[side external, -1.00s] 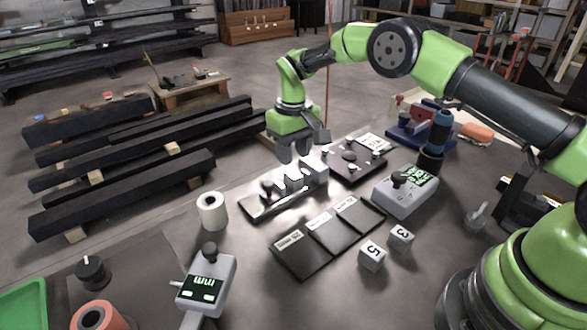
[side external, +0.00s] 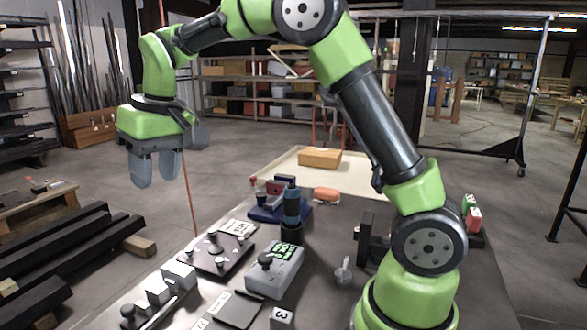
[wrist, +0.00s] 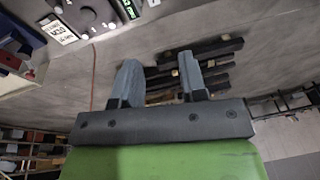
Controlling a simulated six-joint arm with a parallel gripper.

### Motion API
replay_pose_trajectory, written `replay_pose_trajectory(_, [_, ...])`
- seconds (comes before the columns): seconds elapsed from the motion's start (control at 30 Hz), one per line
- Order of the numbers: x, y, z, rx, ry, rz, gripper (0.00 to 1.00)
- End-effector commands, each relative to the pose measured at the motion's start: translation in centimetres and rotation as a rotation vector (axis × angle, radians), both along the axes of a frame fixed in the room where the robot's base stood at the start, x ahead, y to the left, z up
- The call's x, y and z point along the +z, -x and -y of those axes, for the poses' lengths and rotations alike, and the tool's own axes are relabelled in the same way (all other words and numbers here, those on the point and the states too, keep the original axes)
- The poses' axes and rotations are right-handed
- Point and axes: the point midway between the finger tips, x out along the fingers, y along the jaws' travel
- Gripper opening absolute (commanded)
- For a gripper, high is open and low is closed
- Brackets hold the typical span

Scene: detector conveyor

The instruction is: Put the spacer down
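My gripper (side external: 155,168) is raised well above and left of the bench in the side external view. In the wrist view its two grey fingers (wrist: 157,62) stand apart with nothing between them. Several pale metal blocks stand in a row on the dark fixture with a rail (side external: 168,308) at the lower left; the end block (side external: 179,274) is the clearest. I cannot tell which piece is the spacer.
A dark plate with knobs (side external: 214,257), a grey meter with a green display (side external: 274,268), a blue-topped cylinder (side external: 291,212) and a cube marked 3 (side external: 282,318) stand on the bench. An orange block (side external: 319,157) lies farther back. The air around my gripper is clear.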

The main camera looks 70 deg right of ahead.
Motion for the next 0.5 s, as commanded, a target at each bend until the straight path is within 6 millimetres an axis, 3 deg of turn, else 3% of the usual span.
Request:
replay_pose_trajectory(0.03, [1.9,1.9,0.1,-0.016,-0.014,0.037,0.39])
replay_pose_trajectory(0.1, [3.7,4.5,0.1,-0.043,-0.036,0.084,0.39])
replay_pose_trajectory(0.2, [5.4,8.4,0.1,-0.08,-0.067,0.147,0.39])
replay_pose_trajectory(0.33, [6.3,13.7,0.0,-0.13,-0.111,0.231,0.39])
replay_pose_trajectory(0.5, [5.4,19.4,-0.1,-0.189,-0.163,0.323,0.39])
